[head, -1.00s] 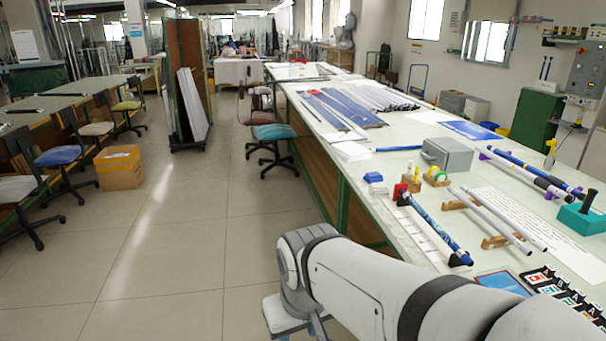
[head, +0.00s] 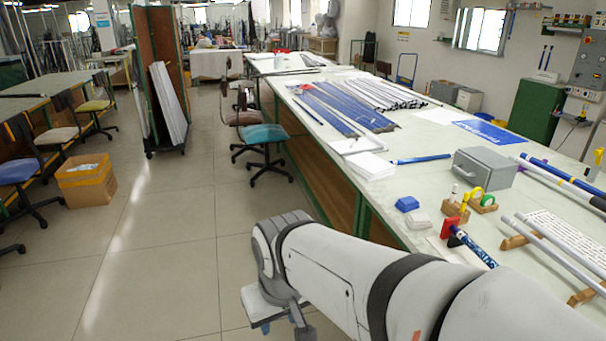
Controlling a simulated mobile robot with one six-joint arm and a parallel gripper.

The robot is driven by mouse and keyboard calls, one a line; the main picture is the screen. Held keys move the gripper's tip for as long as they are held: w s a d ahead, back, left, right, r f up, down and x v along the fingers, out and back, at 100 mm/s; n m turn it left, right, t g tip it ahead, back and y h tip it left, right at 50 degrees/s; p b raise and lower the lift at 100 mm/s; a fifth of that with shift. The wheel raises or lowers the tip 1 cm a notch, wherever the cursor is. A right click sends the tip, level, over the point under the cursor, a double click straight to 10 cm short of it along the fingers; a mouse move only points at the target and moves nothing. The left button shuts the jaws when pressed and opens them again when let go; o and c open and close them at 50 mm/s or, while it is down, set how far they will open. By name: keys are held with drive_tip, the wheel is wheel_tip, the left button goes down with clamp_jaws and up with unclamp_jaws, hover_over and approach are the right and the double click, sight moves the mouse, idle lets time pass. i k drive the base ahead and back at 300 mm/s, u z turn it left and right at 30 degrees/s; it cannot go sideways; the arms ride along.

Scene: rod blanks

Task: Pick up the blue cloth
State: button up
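A small folded blue cloth (head: 407,204) lies on the long pale-topped table (head: 398,236), near its left edge. A folded whitish cloth (head: 418,220) lies just in front of it. My arm reaches in from the lower right, low and left of the table. The end of the arm, with my gripper (head: 284,326), hangs over the floor beside the table, well apart from the blue cloth. The fingers are seen poorly at the bottom of the picture, so their opening cannot be made out.
Right of the cloth are a wooden block with yellow-handled tools (head: 458,208), a green tape roll (head: 488,200), a grey metal box (head: 485,168) and rods on wooden rests (head: 520,240). A teal chair (head: 265,135) stands left of the table. The aisle floor is clear.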

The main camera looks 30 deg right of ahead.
sight(407, 203)
drive_tip(key=u, duration=0.05)
drive_tip(key=i, duration=2.5)
drive_tip(key=z, duration=3.9)
drive_tip(key=i, duration=1)
